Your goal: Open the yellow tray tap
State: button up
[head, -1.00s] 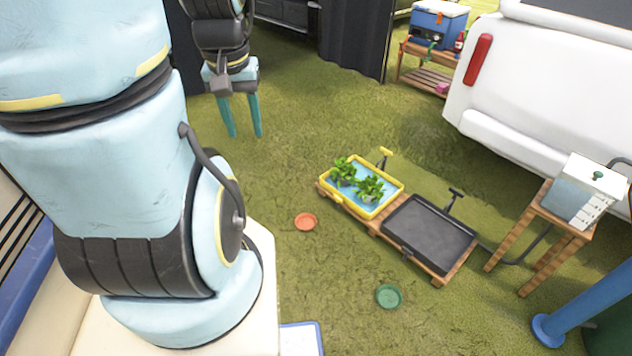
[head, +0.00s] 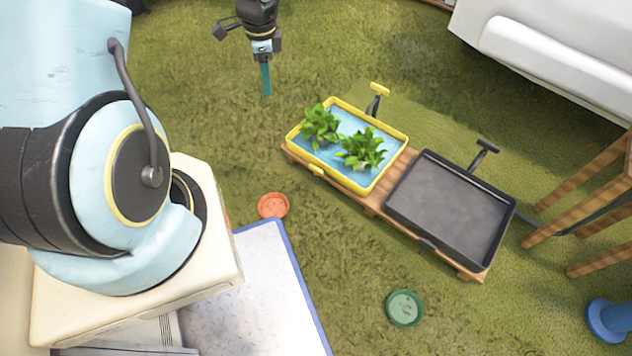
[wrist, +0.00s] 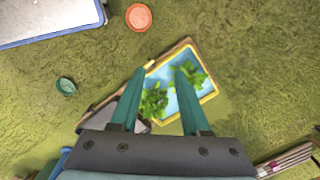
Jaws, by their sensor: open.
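The yellow tray (head: 395,168) sits on a wooden pallet, holding blue water and two leafy green plants (head: 362,149). A small yellow tap-like piece (head: 316,169) sticks out of its near side. A yellow T-shaped handle (head: 380,89) stands on a dark stem at its far side. I cannot tell for sure which is the tap. My gripper (head: 267,92) is above the grass, left of the tray in the head view. In the wrist view my gripper (wrist: 160,69) has its teal fingers apart and empty, with the tray (wrist: 213,92) below, partly hidden by them.
A dark tray (head: 450,207) with its own black handle (head: 485,147) sits beside the yellow one. An orange dish (head: 273,205) and a green dish (head: 404,308) lie on the grass. A wooden stand (head: 590,190) is at the right. Grass around my gripper is clear.

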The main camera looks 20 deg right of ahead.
jog(key=s+d+f+m+b, duration=0.1)
jog(key=d+f+m+b, duration=0.4)
jog(key=f, duration=0.9)
jog(key=m+b, duration=0.4)
jog(key=b, duration=0.2)
send_over(316, 168)
notch_tip(316, 168, down, 12)
jog(key=shift+g, duration=0.3)
notch_tip(316, 168, down, 11)
jog(key=b, duration=0.3)
jog(key=shift+w+r, duration=0.1)
jog(key=shift+r, duration=0.1)
grip_shut()
